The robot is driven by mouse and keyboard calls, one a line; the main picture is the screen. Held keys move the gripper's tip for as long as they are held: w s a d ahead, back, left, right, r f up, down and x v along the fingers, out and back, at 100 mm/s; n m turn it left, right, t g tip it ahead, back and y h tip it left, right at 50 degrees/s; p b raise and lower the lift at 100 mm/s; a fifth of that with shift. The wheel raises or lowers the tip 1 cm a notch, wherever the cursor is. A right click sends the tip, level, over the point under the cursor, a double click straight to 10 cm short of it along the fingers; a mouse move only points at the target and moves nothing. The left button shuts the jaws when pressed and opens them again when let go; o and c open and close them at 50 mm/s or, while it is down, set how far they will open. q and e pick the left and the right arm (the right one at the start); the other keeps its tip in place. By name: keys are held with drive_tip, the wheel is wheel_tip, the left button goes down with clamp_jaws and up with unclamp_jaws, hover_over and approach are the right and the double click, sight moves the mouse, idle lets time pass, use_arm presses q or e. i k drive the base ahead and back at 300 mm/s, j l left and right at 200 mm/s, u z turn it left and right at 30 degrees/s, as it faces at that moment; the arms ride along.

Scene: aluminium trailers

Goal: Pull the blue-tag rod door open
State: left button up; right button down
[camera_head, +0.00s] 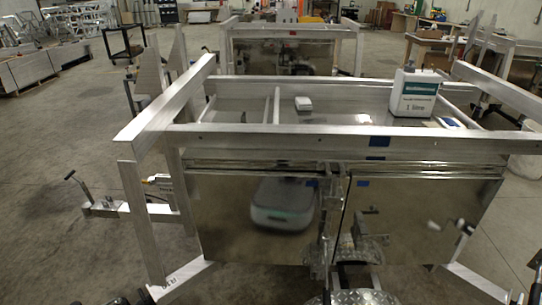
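A metal trailer front with two shiny doors fills the middle of the view. The left door (232,215) and the right door (405,222) look shut, flush with the frame. A small blue tag (363,183) is on the right door near its upper left corner. Another blue tag (312,183) is at the left door's upper right corner. A larger blue tag (380,141) is on the crossbeam above. Upright rods and latch parts (326,215) run along the seam between the doors.
Aluminium rails (330,140) frame the trailer top, where a white 1 litre container (415,92) and a small white box (303,103) stand. A tread-plate fender (353,297) sits low in front. A crank jack (80,185) sticks out left. Concrete floor is open at left.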

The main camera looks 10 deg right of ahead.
sight(269, 218)
drive_tip(key=i+j+z, duration=0.15)
drive_tip(key=z, duration=0.3)
drive_tip(key=i+j+z, duration=0.25)
drive_tip(key=z, duration=0.25)
drive_tip(key=i+j+z, duration=0.2)
drive_tip(key=z, duration=0.25)
drive_tip(key=j, duration=0.1)
